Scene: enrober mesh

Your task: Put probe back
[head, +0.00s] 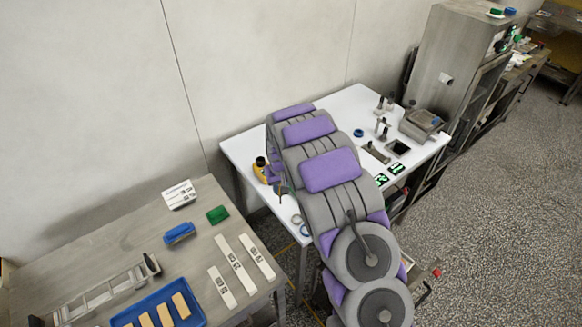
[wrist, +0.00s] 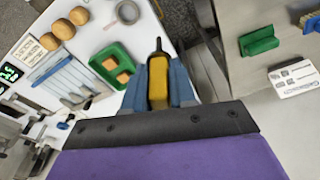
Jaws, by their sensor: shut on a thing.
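My gripper (wrist: 159,88) is shut on a yellow and black handled thing, which looks like the probe (wrist: 158,82). In the wrist view it sits between the two blue fingers, its dark narrow end pointing up the picture. In the head view the probe (head: 261,168) shows at the left edge of the white table, beside my arm. My gripper (head: 273,176) is partly hidden there by my arm. The probe appears held in the air near the gap between the two tables. A holder for it cannot be made out.
The white table (head: 240,147) carries metal fittings and green signs. In the wrist view it also bears a green tray (wrist: 105,57) and several round buns (wrist: 63,29). The grey bench (head: 100,240) holds a blue tray (head: 196,312), a blue block (head: 179,233), a green block (head: 218,214) and white labelled strips.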

